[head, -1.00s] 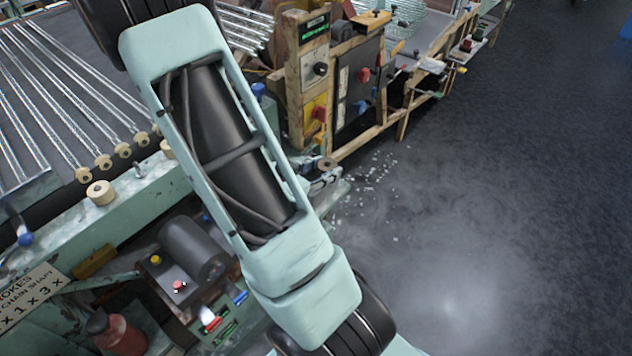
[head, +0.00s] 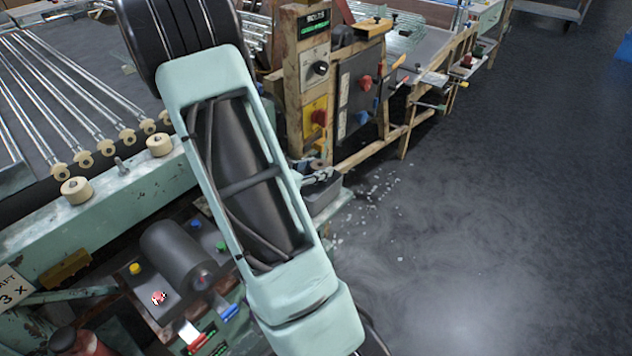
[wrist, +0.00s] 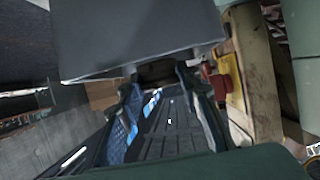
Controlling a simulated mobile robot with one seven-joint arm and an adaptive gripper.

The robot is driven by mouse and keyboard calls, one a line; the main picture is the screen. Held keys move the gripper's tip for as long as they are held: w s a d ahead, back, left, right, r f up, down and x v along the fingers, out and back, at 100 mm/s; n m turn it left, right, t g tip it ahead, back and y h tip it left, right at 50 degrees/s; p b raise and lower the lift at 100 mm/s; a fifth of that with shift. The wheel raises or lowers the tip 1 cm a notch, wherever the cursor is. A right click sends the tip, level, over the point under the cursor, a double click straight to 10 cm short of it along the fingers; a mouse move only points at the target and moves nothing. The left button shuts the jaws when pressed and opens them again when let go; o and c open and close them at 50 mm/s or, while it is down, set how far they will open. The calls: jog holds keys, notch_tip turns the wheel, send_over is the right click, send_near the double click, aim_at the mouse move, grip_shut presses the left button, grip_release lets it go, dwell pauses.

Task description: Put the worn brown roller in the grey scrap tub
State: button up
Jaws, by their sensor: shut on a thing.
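My gripper (wrist: 160,88) is shut on a dark brown piece (wrist: 156,72), which I take for the worn roller; it is shadowed and partly hidden. In the head view my arm hides most of my gripper. A small brown round piece (head: 317,163) shows there beside the arm, by the wooden cabinet's foot. The grey scrap tub (head: 327,196) stands just below it, partly behind the arm. In the wrist view a large dark grey surface (wrist: 140,40), probably the tub, fills the top just beyond my fingertips. I cannot tell whether the roller is over the tub or beside it.
Cream rollers (head: 77,190) sit on the green rail (head: 120,195), with a bare pin (head: 121,166) between them. A wooden control cabinet (head: 310,85) stands close to the tub. White shards (head: 385,195) litter the floor. Open floor (head: 500,200) lies to the right.

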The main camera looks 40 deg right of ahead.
jog(key=shift+s+f+b, duration=0.1)
jog(key=shift+f+b, duration=1.05)
jog(key=shift+f, duration=0.3)
jog(key=shift+f+b, duration=0.3)
jog(key=shift+f, duration=0.3)
jog(key=o, duration=0.8)
jog(key=shift+r, duration=0.35)
jog(key=shift+r+p+v, duration=0.15)
jog(key=shift+p+v, duration=0.75)
jog(key=shift+v, duration=2.2)
jog(key=shift+r+p+v, duration=0.15)
jog(key=shift+p+v, duration=0.75)
jog(key=shift+v, duration=2.2)
jog(key=shift+d, duration=0.2)
